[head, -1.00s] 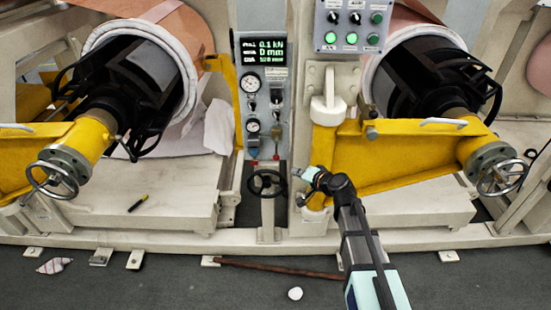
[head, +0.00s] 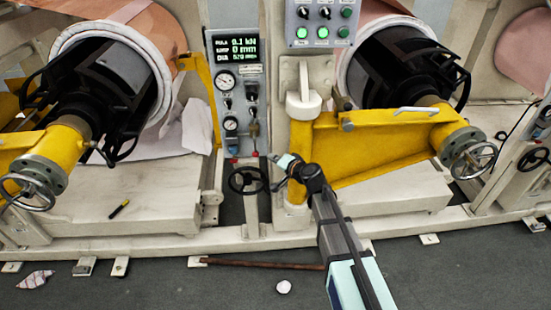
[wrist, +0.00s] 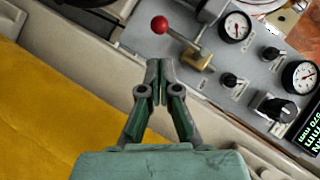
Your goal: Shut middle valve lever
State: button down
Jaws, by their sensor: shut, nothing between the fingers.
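A valve lever with a red ball knob (wrist: 160,25) shows in the wrist view, running to a brass valve body (wrist: 197,58). A red knob (head: 256,153) shows at the panel's lower right in the head view. I cannot tell for sure which lever is the middle one. My gripper (wrist: 159,70) is shut and empty, its fingertips just below the red ball in the wrist picture, apart from it. In the head view my gripper (head: 274,158) is just right of the panel's bottom edge.
A black handwheel (head: 247,180) sits below the panel, close left of my gripper. A yellow arm bracket (head: 375,150) stands close on the right and fills the wrist view's left side (wrist: 50,120). Gauges (wrist: 236,27) and black knobs (wrist: 278,108) line the panel.

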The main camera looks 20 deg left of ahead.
aim_at(255, 145)
jog(key=p+x, duration=0.2)
jog(key=x, duration=0.5)
jog(key=shift+a, duration=0.15)
jog(key=shift+f+b, duration=0.35)
jog(key=shift+b, duration=0.45)
jog(key=shift+a+r+b, duration=0.1)
jog(key=shift+b, duration=0.2)
